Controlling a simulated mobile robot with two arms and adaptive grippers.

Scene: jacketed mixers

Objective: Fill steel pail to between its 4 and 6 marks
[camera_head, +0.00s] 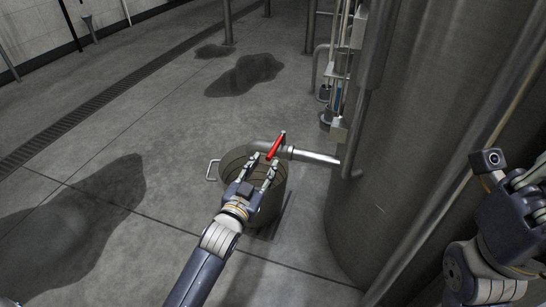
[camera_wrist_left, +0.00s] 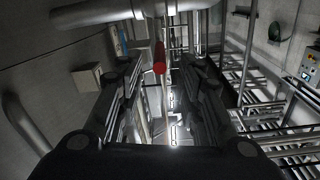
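The steel pail (camera_head: 268,212) stands on the floor beside a large steel tank (camera_head: 420,110), with a wire handle at its left. A bent outlet pipe (camera_head: 312,156) runs from the tank to above the pail. A red valve lever (camera_head: 276,145) sits on this pipe, tilted up to the right. My left gripper (camera_head: 265,161) is over the pail, fingers apart, tips close to the lever. In the left wrist view the lever (camera_wrist_left: 160,58) shows between the spread fingers; contact is unclear. The pail's marks and any liquid level cannot be read. My right gripper (camera_head: 535,180) is partly cut off at the right edge.
Dark wet-looking patches (camera_head: 245,75) lie on the concrete floor, with a drain grate (camera_head: 100,103) along the left. Thin pipes and fittings (camera_head: 338,80) stand beside the tank. The floor left of the pail is free of objects.

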